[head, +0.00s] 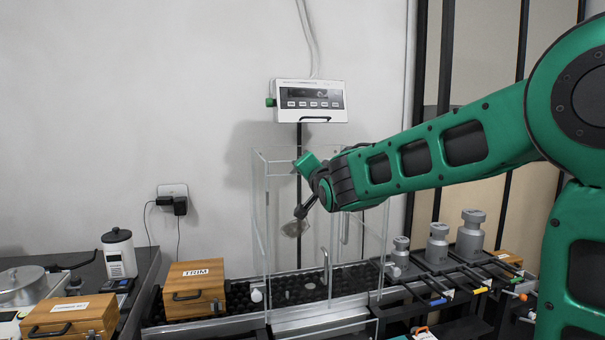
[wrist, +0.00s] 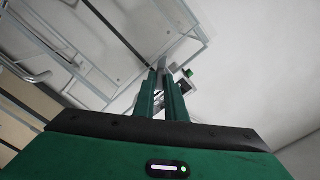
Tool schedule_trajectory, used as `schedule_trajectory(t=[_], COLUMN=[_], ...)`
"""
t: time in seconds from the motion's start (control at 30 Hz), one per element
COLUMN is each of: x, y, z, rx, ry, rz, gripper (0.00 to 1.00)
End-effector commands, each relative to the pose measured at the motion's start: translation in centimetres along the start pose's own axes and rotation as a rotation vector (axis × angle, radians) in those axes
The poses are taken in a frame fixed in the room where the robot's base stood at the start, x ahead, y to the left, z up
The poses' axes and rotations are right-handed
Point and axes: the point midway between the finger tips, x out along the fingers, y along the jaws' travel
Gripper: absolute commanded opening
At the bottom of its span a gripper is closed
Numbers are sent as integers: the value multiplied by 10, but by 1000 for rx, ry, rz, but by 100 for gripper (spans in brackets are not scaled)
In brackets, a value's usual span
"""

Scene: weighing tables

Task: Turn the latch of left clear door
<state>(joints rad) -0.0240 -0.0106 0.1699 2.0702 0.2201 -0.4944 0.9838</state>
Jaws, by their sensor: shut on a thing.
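A clear enclosure with glass panels stands in the middle of the head view. Its left clear door (head: 259,225) is an upright pane that looks closed. My gripper (head: 304,163) is at the upper part of the enclosure, partly hidden by its own wrist. In the wrist view my gripper (wrist: 165,75) has its two green fingers close together, shut on a small grey piece (wrist: 163,63) at their tips. It appears to be the latch of the clear door, but its shape and angle are mostly hidden by the fingers.
A white display (head: 310,101) hangs on the wall behind the enclosure. A wooden TRIM box (head: 194,288) stands left of it. Several grey weights, one of them large (head: 470,233), stand on the right. Chrome handles (head: 325,267) show at the enclosure's front. Open air lies left of the enclosure.

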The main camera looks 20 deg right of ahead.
Motion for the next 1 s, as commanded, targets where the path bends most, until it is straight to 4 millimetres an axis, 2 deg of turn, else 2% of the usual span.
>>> schedule_trajectory(t=[0.03, 0.6, 1.0], x=[0, 0, 0], y=[5, 6, 6], z=[4, 5, 5], rx=[-45, -575, -824], ry=[-9, -13, -15], rz=[9, 9, 8], gripper=[0, 0, 0])
